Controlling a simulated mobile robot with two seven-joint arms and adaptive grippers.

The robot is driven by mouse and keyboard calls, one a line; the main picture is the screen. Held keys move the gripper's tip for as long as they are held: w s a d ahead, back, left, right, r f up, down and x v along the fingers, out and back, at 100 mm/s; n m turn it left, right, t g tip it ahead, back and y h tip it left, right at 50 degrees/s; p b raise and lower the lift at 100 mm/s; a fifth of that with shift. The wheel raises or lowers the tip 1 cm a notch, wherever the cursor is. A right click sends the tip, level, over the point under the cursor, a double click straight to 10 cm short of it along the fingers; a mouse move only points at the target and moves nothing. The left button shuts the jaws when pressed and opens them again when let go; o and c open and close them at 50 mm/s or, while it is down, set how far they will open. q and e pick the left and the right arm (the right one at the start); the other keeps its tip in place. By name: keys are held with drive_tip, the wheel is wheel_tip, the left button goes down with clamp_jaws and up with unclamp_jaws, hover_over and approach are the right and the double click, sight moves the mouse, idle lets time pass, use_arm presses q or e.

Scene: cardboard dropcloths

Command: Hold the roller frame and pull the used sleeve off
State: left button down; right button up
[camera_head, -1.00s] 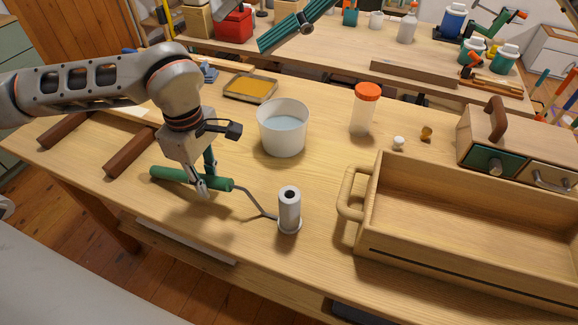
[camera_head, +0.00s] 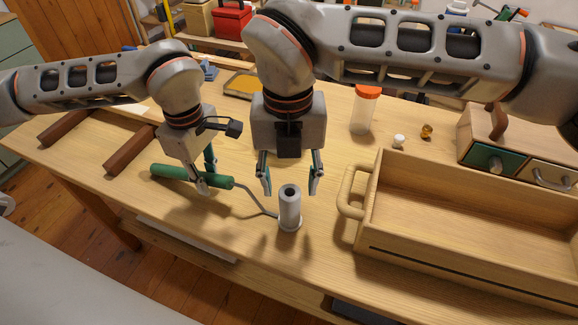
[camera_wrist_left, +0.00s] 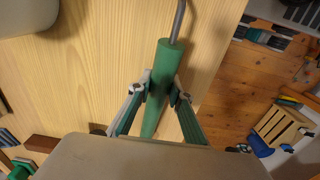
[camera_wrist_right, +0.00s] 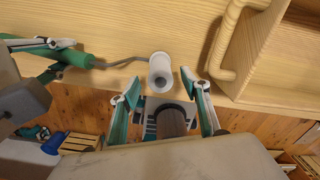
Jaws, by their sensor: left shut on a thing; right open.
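The roller frame has a green handle (camera_head: 180,175) and a bent grey wire (camera_head: 252,203). The used sleeve (camera_head: 290,208), pale grey with a dark hole in its end, stands out at the wire's far end. My left gripper (camera_head: 203,180) is shut on the green handle, and the left wrist view shows the handle (camera_wrist_left: 160,85) between its fingers. My right gripper (camera_head: 290,188) is open, its fingers to either side of the sleeve's upper end in the head view. The right wrist view shows the sleeve (camera_wrist_right: 160,72) just beyond the open fingertips, apparently not gripped.
A wooden tray (camera_head: 450,258) with a loop handle (camera_head: 350,192) stands close on the right. A jar with an orange lid (camera_head: 364,108) and a small white knob (camera_head: 399,141) are behind. The table's front edge is near the sleeve.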

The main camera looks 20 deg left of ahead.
sight(290, 206)
wheel_tip(290, 206, down, 8)
drive_tip(key=shift+f, duration=0.1)
idle(0.4)
drive_tip(key=c, duration=1.1)
drive_tip(key=shift+o, duration=0.2)
drive_tip(key=shift+r, duration=4.8)
use_arm(q)
drive_tip(key=c, duration=1.8)
unclamp_jaws()
drive_tip(key=shift+o, duration=0.6)
